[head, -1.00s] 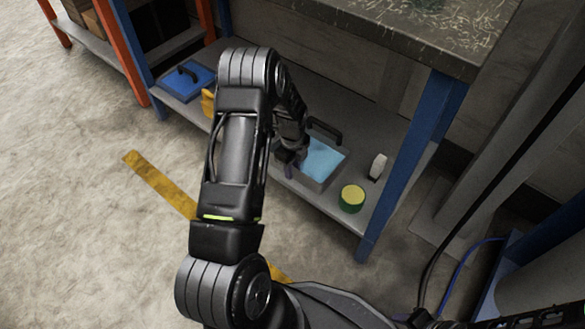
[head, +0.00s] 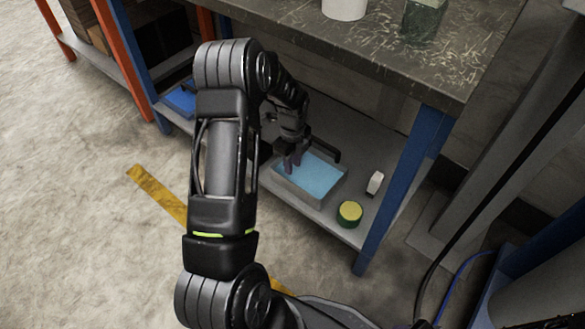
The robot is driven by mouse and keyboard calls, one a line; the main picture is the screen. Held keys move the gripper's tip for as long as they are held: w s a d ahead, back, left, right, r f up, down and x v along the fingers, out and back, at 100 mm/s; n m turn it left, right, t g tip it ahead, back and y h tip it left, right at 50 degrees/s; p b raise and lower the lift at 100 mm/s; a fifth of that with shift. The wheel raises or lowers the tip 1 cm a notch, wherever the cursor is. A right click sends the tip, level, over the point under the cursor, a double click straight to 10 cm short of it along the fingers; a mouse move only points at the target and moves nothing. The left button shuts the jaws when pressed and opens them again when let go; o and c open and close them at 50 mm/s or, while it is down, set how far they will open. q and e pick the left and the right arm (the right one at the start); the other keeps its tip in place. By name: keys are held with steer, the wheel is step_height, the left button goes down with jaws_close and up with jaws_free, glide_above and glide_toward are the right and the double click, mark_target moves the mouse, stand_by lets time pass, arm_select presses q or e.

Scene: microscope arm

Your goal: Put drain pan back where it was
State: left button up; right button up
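The drain pan, a shallow grey rectangular tray with a light blue inside (head: 318,200), sits on the lower shelf of the workbench. My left arm hides the shelf left of the pan. My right gripper is not in view.
A green and yellow round tin (head: 349,214) and a small white item (head: 375,183) stand right of the pan. A blue bench leg (head: 392,200) rises at the shelf's right end. The worktop (head: 400,65) overhangs the shelf. A blue item (head: 180,100) lies at the shelf's left.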

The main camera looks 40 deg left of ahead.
arm_select(q)
steer(key=shift+r, duration=0.25)
stand_by(0.6)
steer(key=s+d+f+n+h, duration=0.15)
steer(key=d+f+n, duration=0.25)
steer(key=d, duration=0.5)
steer(key=s+d+f+n+h, duration=0.1)
steer(key=s+d+f+n, duration=0.25)
steer(key=d, duration=0.55)
steer(key=s+d+f+n+t+h, duration=0.1)
steer(key=s+d+f+n, duration=0.1)
steer(key=s+d+n, duration=1)
steer(key=s+d, duration=0.1)
steer(key=d, duration=0.2)
steer(key=shift+s+d+f, duration=0.25)
steer(key=shift+s+d, duration=0.05)
steer(key=shift+d, duration=0.1)
steer(key=shift+n, duration=0.25)
